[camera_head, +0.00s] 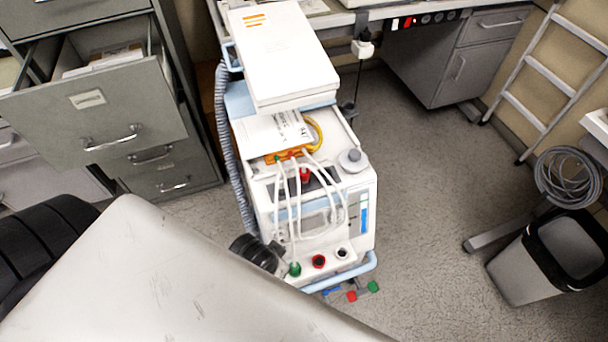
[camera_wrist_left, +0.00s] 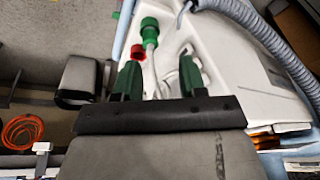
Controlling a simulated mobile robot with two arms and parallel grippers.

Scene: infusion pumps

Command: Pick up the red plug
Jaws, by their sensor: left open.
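Several red parts show on a white machine (camera_head: 366,210) in the head view. One is an upright red piece (camera_head: 304,175) on its dark top panel. Another is a red ring with a dark centre (camera_head: 319,261) near the front edge, beside a green piece (camera_head: 294,269). I cannot tell which is the red plug. In the left wrist view my left gripper (camera_wrist_left: 158,78) is open, with nothing visibly held. A red piece (camera_wrist_left: 138,51) shows just beyond its left finger. A green plug (camera_wrist_left: 150,28) with a white cable is beyond the gap. My right gripper is not in view.
White cables (camera_head: 297,215) loop over the machine's front, and a grey corrugated hose (camera_head: 228,150) runs down its left side. An open drawer (camera_head: 100,125) juts out at left. A bin (camera_head: 540,258) stands at right.

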